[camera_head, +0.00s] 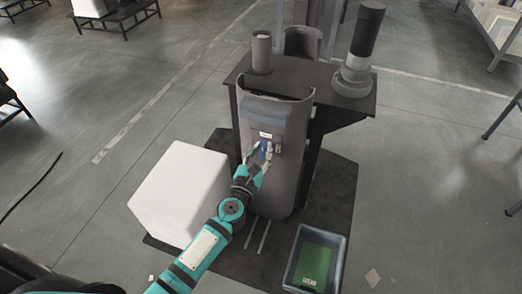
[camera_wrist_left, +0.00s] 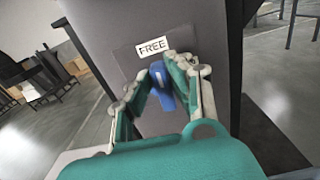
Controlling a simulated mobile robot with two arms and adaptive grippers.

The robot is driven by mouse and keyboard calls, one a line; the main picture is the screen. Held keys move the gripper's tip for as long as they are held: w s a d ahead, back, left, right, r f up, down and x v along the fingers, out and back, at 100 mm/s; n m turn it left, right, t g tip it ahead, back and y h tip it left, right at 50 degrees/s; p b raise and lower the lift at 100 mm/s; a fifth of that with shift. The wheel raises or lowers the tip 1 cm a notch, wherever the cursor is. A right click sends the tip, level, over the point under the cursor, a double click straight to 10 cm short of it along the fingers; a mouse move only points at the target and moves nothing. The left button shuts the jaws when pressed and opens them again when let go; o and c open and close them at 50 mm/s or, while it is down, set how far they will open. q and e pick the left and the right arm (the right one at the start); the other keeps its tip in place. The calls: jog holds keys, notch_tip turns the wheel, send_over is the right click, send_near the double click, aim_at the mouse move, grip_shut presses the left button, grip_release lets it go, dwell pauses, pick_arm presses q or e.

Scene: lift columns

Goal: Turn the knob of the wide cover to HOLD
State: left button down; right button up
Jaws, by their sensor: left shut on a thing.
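The wide cover (camera_head: 270,178) is a curved grey panel standing upright in the middle of the head view; it also fills the middle of the left wrist view (camera_wrist_left: 205,35). It carries a small blue knob (camera_wrist_left: 161,82) under a white label that reads FREE (camera_wrist_left: 152,48). The knob shows small in the head view too (camera_head: 264,147). My left gripper (camera_head: 258,158) is at the cover, with its fingers closed on both sides of the knob, as the left wrist view shows (camera_wrist_left: 161,90). A HOLD mark cannot be made out. My right gripper is not in view.
A white box (camera_head: 182,193) stands left of the cover. A blue-grey bin with a green bottom (camera_head: 292,262) is on the floor at front right. A dark tabletop (camera_head: 345,115) behind the cover bears a grey cylinder (camera_head: 262,52) and a tall black-and-grey column (camera_head: 365,40).

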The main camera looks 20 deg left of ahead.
pick_arm(q)
jog(key=m, duration=0.1)
jog(key=m+p, duration=0.1)
jog(key=m, duration=0.1)
jog(key=shift+d, duration=0.25)
jog(key=m+p, duration=0.1)
jog(key=m, duration=0.3)
jog(key=f+m, duration=0.1)
jog(key=m, duration=0.4)
jog(key=d+m+p, duration=0.1)
jog(key=m, duration=0.4)
jog(key=shift+d+f+p, duration=0.1)
jog(key=shift+f+p, duration=0.2)
jog(key=shift+f, duration=0.1)
jog(key=shift+m, duration=0.4)
jog(key=c, duration=1.2)
grip_release()
jog(key=shift+c, duration=0.2)
jog(key=shift+s, duration=0.1)
